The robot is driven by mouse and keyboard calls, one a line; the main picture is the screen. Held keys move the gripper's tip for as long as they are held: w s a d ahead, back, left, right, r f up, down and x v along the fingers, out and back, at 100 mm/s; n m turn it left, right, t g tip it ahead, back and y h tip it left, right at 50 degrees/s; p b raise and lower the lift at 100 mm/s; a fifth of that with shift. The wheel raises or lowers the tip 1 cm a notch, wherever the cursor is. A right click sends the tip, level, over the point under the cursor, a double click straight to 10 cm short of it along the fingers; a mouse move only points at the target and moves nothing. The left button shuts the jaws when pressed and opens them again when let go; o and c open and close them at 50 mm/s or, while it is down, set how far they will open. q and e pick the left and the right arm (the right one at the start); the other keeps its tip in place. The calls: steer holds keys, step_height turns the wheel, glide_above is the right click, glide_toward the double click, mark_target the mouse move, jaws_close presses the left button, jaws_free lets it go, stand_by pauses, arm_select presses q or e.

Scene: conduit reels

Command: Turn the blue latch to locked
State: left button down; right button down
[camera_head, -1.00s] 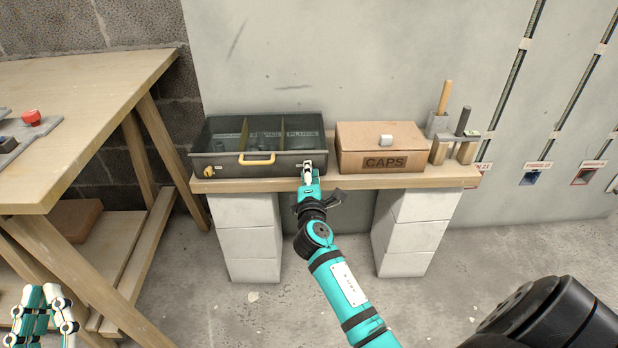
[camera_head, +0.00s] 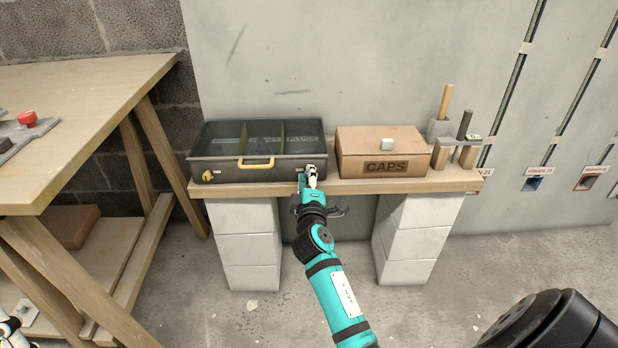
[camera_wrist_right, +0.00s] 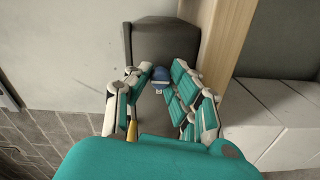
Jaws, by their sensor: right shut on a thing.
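The dark grey organiser case (camera_head: 222,176) stands on the wooden shelf, with a yellow handle (camera_head: 256,164) on its front and a yellow latch (camera_head: 207,176) at the front left. The blue latch (camera_wrist_right: 160,74) shows in the right wrist view, on the case between my finger pads. My right gripper (camera_head: 311,172) is at the case's front right corner, shut on the blue latch; its fingers (camera_wrist_right: 161,90) flank it and hide part of it. In the head view the gripper covers this latch. Only a piece of my left gripper (camera_head: 10,328) shows at the lower left edge.
Tools in holders (camera_head: 455,140) stand at the shelf's right end. A wooden workbench (camera_head: 75,100) is at the left. Block piers support the shelf (camera_head: 420,186).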

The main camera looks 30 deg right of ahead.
steer(key=shift+f, duration=0.2)
steer(key=c, duration=1.2)
jaws_free()
steer(key=shift+r, duration=0.15)
steer(key=shift+s, duration=0.1)
steer(key=v, duration=0.7)
steer(key=shift+s+a, duration=0.15)
steer(key=shift+s, duration=0.05)
